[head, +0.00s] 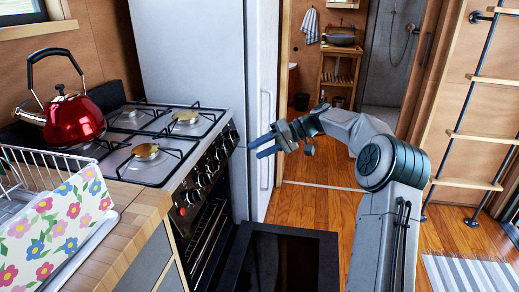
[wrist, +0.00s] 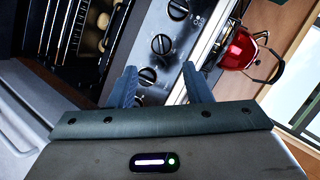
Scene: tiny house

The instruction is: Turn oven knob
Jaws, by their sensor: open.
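The oven knobs (head: 203,180) are a row of dark round knobs on the stove's front panel, left of my gripper in the head view. In the wrist view, one knob (wrist: 147,76) shows near the left finger and another knob (wrist: 161,44) lies farther ahead, above the gap between the fingers. A third knob (wrist: 178,10) is at the top. My gripper (head: 262,145) is open and empty, in front of the panel's far end. Its two blue fingers (wrist: 160,84) point toward the panel in the wrist view. I cannot tell if the left finger touches the near knob.
The oven door (head: 285,262) hangs open below the panel, and racks (head: 208,235) show inside. A red kettle (head: 74,117) stands on the stovetop. A white fridge (head: 195,50) is behind the stove. A dish rack with a flowered cloth (head: 55,230) is at left.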

